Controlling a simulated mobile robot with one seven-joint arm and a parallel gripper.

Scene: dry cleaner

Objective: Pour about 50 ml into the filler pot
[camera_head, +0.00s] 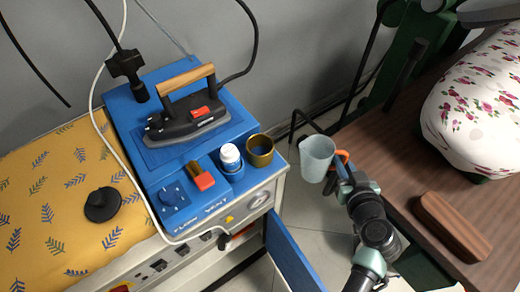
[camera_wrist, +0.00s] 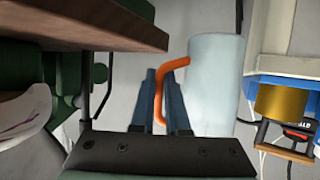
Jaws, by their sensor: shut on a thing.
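A pale translucent jug (camera_head: 316,158) with an orange handle is held in the air beside the ironing machine, to the right of its corner. It looks about upright; I cannot tell its liquid level. My gripper (camera_head: 343,172) is shut on the handle. In the wrist view the orange handle (camera_wrist: 159,92) sits between the fingers, with the jug body (camera_wrist: 215,85) to their right. A brass-coloured open pot (camera_head: 260,151), which looks like the filler pot, stands at the right end of the blue machine top. It also shows in the wrist view (camera_wrist: 282,101). Jug and pot are apart.
A white-capped bottle (camera_head: 230,158) stands just left of the pot. An iron (camera_head: 186,118) rests on the blue top (camera_head: 140,128) behind. A wooden table (camera_head: 400,150) with a brown block (camera_head: 450,228) is on the right. A blue door (camera_head: 290,255) hangs open below.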

